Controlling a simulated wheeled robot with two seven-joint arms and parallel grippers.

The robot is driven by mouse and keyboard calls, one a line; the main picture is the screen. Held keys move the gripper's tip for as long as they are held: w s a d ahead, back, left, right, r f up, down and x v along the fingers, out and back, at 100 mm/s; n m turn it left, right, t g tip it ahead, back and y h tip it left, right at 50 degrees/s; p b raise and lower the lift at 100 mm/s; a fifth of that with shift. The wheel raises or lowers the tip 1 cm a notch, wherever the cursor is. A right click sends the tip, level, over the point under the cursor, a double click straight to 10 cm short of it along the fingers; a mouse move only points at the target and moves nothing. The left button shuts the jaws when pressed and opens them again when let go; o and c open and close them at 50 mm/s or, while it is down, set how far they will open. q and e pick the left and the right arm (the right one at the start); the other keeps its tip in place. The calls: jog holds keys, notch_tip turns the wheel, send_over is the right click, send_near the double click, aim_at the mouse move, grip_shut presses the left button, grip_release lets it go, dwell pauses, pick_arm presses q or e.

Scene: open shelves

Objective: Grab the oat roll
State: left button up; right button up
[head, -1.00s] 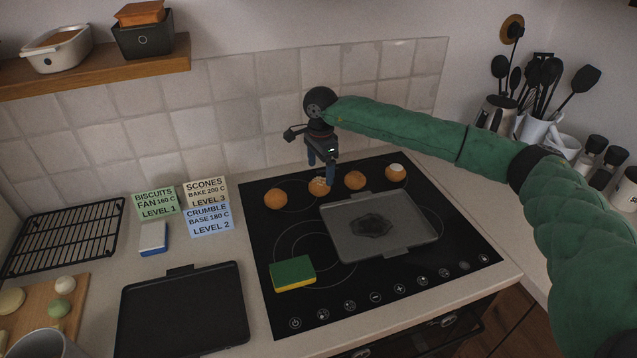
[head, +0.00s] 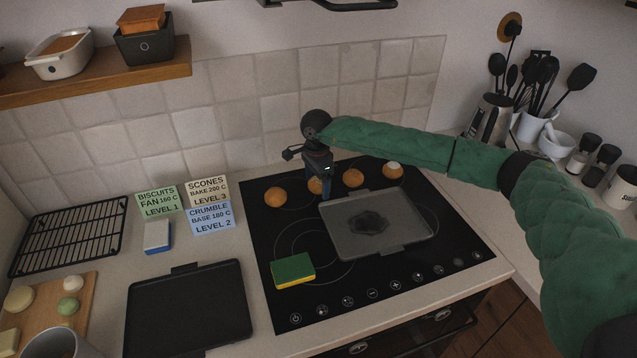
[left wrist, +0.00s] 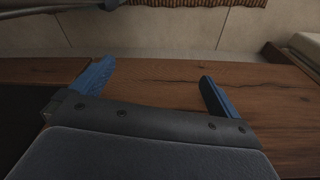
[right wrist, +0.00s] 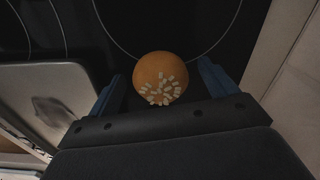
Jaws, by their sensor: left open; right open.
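The oat roll (head: 315,186) is a round brown bun on the black hob, second from the left in the back row and partly hidden by my right gripper (head: 325,190). In the right wrist view the oat roll (right wrist: 160,76) has pale flakes on its top and lies between the two blue fingers of my right gripper (right wrist: 160,78), with a gap on each side. The right gripper is open. My left gripper (left wrist: 155,75) is open and empty, over a brown wooden surface in the left wrist view.
Plain rolls (head: 275,197) and (head: 353,177), and a white-topped roll (head: 393,169), stand in the same row. A grey tray (head: 410,238) lies just in front. A green and yellow sponge (head: 292,270) and a black tray (head: 190,310) are nearer left. The tiled wall is behind.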

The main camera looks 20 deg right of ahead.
jog(key=c, duration=1.1)
jog(key=shift+r, duration=0.15)
